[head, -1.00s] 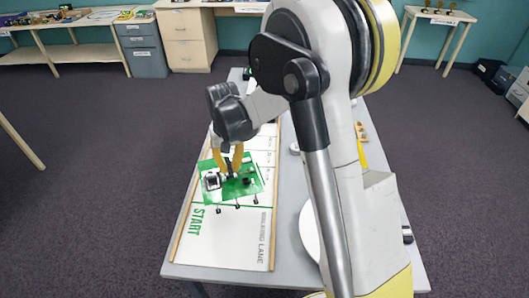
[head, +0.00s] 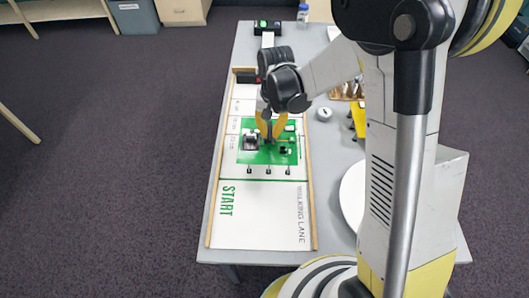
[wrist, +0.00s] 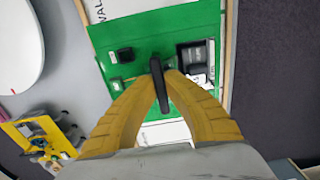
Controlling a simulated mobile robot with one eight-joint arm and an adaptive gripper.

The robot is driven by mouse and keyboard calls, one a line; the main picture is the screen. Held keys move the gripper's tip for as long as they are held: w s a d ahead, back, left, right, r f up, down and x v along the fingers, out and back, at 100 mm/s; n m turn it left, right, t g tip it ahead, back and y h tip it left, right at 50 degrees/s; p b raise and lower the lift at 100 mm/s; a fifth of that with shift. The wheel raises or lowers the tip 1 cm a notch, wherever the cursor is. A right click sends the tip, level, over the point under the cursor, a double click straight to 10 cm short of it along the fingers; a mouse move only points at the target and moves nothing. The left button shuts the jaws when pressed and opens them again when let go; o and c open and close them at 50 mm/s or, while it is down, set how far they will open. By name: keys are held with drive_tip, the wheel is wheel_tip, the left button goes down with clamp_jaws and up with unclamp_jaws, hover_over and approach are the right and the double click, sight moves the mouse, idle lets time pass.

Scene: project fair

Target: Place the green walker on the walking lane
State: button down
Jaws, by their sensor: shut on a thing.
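The green walker (head: 256,156) is a flat green board with small black and white parts on top and thin dark-footed legs along its near edge. My gripper (head: 267,137) is shut on its upright black handle (wrist: 158,80), seen between the yellow fingers in the wrist view. The walker is over the white walking lane (head: 262,222), beyond the START lettering and green line, roughly square to the side rails. I cannot tell whether its feet touch the lane. My gripper hides part of the walker's middle and far edge.
Wooden rails (head: 311,215) edge the lane. On the grey table (head: 336,228), a white round item (head: 353,195), a small round device (head: 324,114) and a yellow item (head: 358,122) lie to the right. A dark box (head: 267,27) stands at the far end.

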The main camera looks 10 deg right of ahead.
sight(264, 148)
drive_tip(key=s+a+f, duration=0.2)
drive_tip(key=shift+s+a+f+b, duration=0.1)
drive_tip(key=shift+s+a+b, duration=0.1)
drive_tip(key=shift+s+b, duration=0.15)
wheel_tip(264, 148, down, 4)
drive_tip(key=shift+f+b, duration=0.1)
drive_tip(key=shift+b, duration=0.85)
drive_tip(key=c, duration=1.9)
unclamp_jaws()
drive_tip(key=shift+f, duration=0.1)
drive_tip(key=shift+c, duration=0.2)
drive_tip(key=o, duration=0.3)
